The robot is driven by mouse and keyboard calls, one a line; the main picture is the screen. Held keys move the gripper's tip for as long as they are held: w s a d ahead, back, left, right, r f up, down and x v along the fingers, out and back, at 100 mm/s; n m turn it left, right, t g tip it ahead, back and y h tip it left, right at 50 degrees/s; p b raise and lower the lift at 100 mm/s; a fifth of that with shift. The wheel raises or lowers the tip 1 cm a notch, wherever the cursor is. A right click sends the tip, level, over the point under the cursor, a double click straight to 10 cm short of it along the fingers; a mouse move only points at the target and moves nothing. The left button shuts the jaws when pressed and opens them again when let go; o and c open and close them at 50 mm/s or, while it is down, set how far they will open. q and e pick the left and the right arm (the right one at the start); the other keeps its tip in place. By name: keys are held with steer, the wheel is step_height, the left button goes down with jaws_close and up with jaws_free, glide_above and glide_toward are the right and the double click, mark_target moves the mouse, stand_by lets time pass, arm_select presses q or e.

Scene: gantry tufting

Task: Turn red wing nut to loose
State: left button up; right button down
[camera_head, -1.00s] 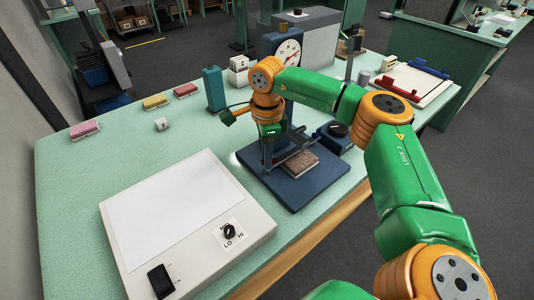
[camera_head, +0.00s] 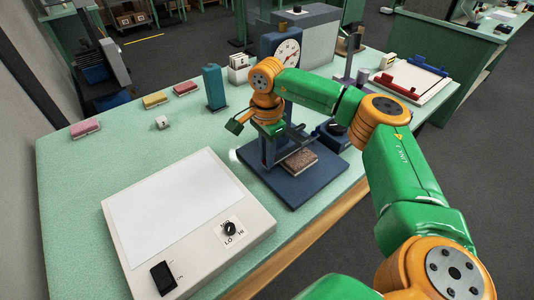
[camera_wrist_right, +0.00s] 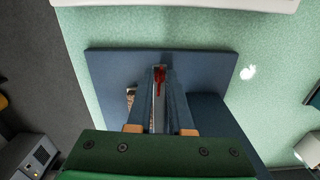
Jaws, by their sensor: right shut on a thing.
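The red wing nut (camera_wrist_right: 158,78) shows in the right wrist view as a narrow red piece between the fingertips of my right gripper (camera_wrist_right: 159,73). The gripper is shut on it, and the fingers cover part of it. Below it is the dark blue base plate (camera_wrist_right: 110,70) of the dial gauge stand. In the head view my right gripper (camera_head: 269,150) points down over the base plate (camera_head: 300,188), in front of the dial (camera_head: 289,52). The wing nut cannot be made out there. My left gripper is not in view.
A brown textured block (camera_head: 299,160) lies on the base plate beside the gripper. A light box (camera_head: 180,215) with a knob stands at the front left. A blue-green post (camera_head: 214,88) stands behind left. Bare green table lies between the post and the light box.

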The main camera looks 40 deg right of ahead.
steer(key=c, duration=1)
jaws_free()
steer(key=shift+c, duration=0.2)
steer(key=shift+r, duration=0.1)
step_height(320, 180, up, 7)
steer(key=shift+b, duration=0.5)
